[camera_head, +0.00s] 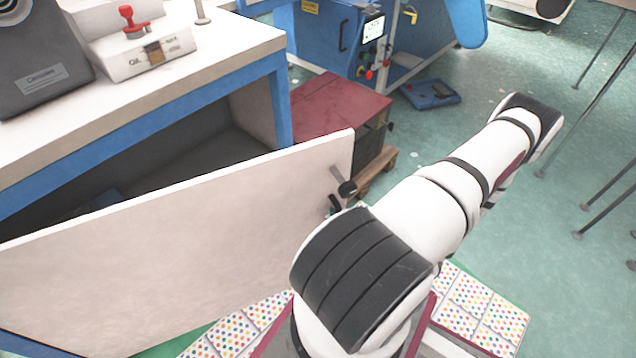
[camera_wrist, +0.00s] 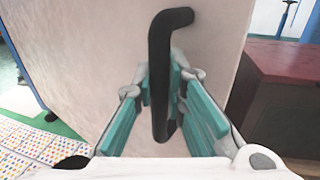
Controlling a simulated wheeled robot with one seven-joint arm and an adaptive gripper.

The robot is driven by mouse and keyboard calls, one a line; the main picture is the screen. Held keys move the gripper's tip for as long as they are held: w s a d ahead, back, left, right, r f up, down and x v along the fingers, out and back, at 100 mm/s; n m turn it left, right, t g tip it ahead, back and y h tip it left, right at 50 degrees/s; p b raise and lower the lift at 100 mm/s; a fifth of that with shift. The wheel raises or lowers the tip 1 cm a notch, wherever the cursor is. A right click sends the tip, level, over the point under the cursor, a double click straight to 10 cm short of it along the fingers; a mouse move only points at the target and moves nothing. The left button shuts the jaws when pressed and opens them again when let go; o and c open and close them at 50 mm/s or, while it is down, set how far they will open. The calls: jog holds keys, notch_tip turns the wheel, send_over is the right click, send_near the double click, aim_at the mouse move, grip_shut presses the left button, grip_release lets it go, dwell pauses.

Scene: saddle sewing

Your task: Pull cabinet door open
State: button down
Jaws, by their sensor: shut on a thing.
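The cabinet door (camera_head: 190,250) is a pale panel that stands ajar, swung out from the blue-framed cabinet (camera_head: 278,105); the dark inside shows behind its top edge. Its black bar handle (camera_wrist: 168,75) runs down the door face in the wrist view. My gripper (camera_wrist: 165,95) has its teal fingers on both sides of the handle, shut on it.
A dark red box (camera_head: 335,105) on a wooden pallet stands just behind the door's free edge; it also shows at right in the wrist view (camera_wrist: 285,85). A blue machine (camera_head: 340,40) is farther back. Dotted mats (camera_head: 480,310) lie near my base.

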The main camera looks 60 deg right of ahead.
jog(key=s+a+m+h, duration=0.1)
jog(key=s+a+h, duration=0.1)
jog(key=s+a, duration=0.5)
jog(key=shift+s+a+m+h+p, duration=0.3)
jog(key=shift+s+m+h, duration=0.1)
jog(key=shift+s, duration=0.8)
jog(key=shift+d+f, duration=0.1)
jog(key=c, duration=1.9)
grip_release()
jog(key=shift+s, duration=0.1)
jog(key=s+a, duration=0.1)
jog(key=s, duration=1)
jog(key=shift+s+a, duration=0.2)
jog(key=shift+s, duration=0.15)
